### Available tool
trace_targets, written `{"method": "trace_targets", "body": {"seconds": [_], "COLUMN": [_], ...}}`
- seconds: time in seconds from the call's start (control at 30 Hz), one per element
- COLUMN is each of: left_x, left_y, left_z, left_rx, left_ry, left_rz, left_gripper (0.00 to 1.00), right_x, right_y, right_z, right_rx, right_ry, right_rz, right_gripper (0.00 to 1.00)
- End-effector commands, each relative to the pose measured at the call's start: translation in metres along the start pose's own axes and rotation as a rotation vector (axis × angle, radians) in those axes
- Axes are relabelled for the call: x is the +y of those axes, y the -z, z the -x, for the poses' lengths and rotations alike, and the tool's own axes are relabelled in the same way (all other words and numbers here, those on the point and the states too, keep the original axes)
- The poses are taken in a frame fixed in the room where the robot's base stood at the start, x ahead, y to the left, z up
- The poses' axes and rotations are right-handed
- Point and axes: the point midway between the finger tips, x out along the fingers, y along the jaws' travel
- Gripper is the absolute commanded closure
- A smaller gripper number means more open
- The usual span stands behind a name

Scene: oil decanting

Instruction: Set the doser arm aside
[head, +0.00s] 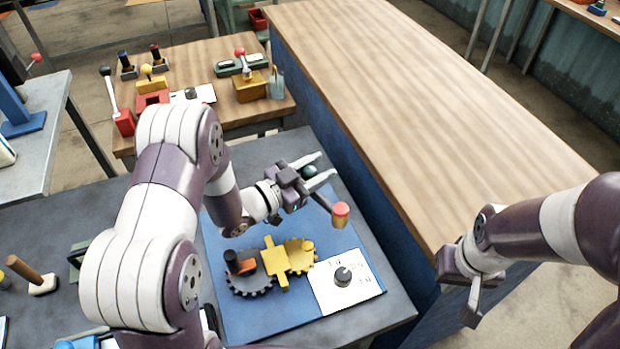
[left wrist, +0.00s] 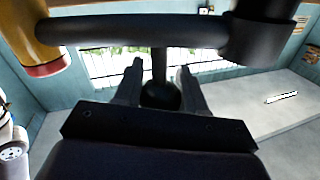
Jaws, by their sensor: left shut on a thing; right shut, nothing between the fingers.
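The doser arm (head: 340,214) is a dark bar with a yellow and red cylinder at one end. My left gripper (head: 324,167) is shut on its dark ball knob and holds it in the air over the right edge of the blue mat (head: 262,320). In the left wrist view the doser arm (left wrist: 130,32) spans the top, with the yellow and red cylinder at left and a black cylinder at right. The left gripper (left wrist: 160,85) has its fingers either side of the knob. My right gripper (head: 471,302) is shut and empty beside the long wooden bench.
On the mat stand a dark gear (head: 250,284), a yellow bracket (head: 275,262), a yellow gear (head: 300,256) and a white card (head: 346,285) with a dark knob. The long wooden bench (head: 420,110) at right is bare. A small table (head: 205,55) behind holds several fixtures.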

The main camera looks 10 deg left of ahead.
Motion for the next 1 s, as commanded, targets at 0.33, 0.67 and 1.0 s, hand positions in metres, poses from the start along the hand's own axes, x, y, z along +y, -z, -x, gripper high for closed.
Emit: {"method": "trace_targets", "body": {"seconds": [0.33,0.67,1.0], "left_x": [-0.002,-0.005,-0.005], "left_y": [-0.004,-0.004,-0.005], "left_z": [-0.011,-0.013,-0.013], "left_rx": [-0.040,-0.055,-0.057], "left_ry": [0.175,0.239,0.242], "left_rz": [0.005,0.004,0.005], "left_gripper": [1.00,1.00,1.00], "right_x": [0.000,0.000,0.000], "right_y": [-0.001,-0.001,-0.001], "right_z": [-0.008,-0.010,-0.010], "right_rx": [0.000,0.000,0.000], "right_ry": [0.000,0.000,0.000], "right_rz": [0.000,0.000,0.000], "right_gripper": [1.00,1.00,1.00]}}
